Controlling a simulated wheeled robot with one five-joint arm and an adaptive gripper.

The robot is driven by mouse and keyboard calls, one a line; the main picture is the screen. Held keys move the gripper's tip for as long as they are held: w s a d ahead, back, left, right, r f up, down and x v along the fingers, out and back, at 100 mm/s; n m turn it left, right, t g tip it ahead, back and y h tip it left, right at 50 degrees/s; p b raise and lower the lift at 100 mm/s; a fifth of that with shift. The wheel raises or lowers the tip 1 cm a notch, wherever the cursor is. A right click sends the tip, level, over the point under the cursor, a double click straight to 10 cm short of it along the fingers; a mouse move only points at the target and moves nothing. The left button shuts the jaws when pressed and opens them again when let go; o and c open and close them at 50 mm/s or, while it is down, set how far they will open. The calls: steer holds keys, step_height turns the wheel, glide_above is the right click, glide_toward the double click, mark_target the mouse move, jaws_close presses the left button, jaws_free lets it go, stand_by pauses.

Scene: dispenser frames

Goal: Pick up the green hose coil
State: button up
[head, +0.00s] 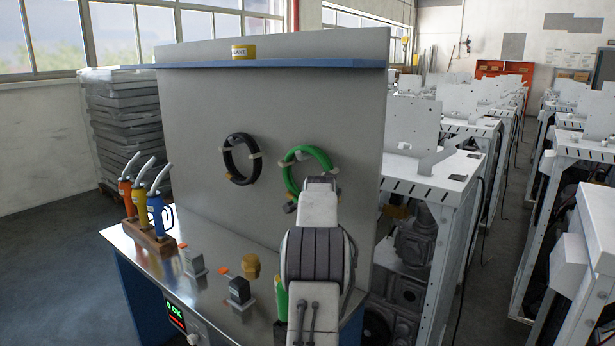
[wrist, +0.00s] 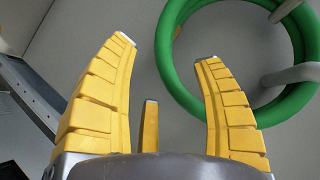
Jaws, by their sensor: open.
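The green hose coil (head: 289,169) hangs on the upright grey panel, held by small pegs, to the right of a black coil. My arm hides its lower right part in the head view. In the wrist view the green coil (wrist: 178,70) fills the upper right, with grey pegs across its right side.
A black hose coil (head: 229,160) hangs on the same panel (head: 200,110). The metal bench (head: 205,320) below holds several coloured nozzle handles in a wooden block (head: 152,238), small fittings and a green-lit display (head: 175,316). White machine frames (head: 455,185) stand at right.

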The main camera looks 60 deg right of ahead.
steer(key=p+x, duration=0.2)
steer(key=p, duration=0.1)
steer(key=p+x, duration=0.2)
steer(key=shift+d+r, duration=0.2)
steer(key=shift+r, duration=0.05)
steer(key=shift+p+x, duration=1.35)
steer(key=shift+p, duration=0.3)
steer(key=shift+a+f, duration=0.1)
steer(key=shift+f, duration=0.1)
jaws_close()
steer(key=shift+r, duration=0.2)
